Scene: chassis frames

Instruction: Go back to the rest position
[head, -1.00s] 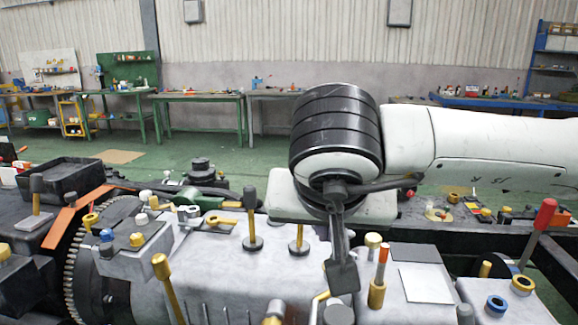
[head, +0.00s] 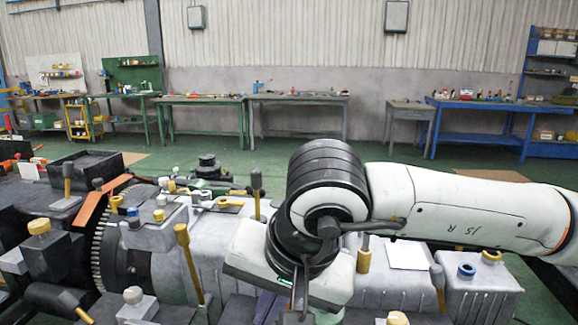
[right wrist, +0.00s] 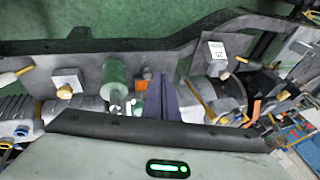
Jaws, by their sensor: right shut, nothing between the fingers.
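My right gripper (head: 304,317) hangs low at the bottom edge of the head view, over the grey engine block (head: 385,290) of the chassis. Its fingers are mostly cut off there by the picture edge. In the right wrist view the dark fingers (right wrist: 166,103) are together and hold nothing. My right arm reaches in from the right across the head view. The engine block and chassis parts also lie beyond the fingers in the right wrist view. My left gripper is not in view.
A toothed ring (head: 102,245) and a black box (head: 87,163) are at the left. A yellow-headed post (head: 188,262) and a dark-topped post (head: 257,190) rise from the block. A blue ring (head: 466,270) stands right. Green floor lies behind, before several benches.

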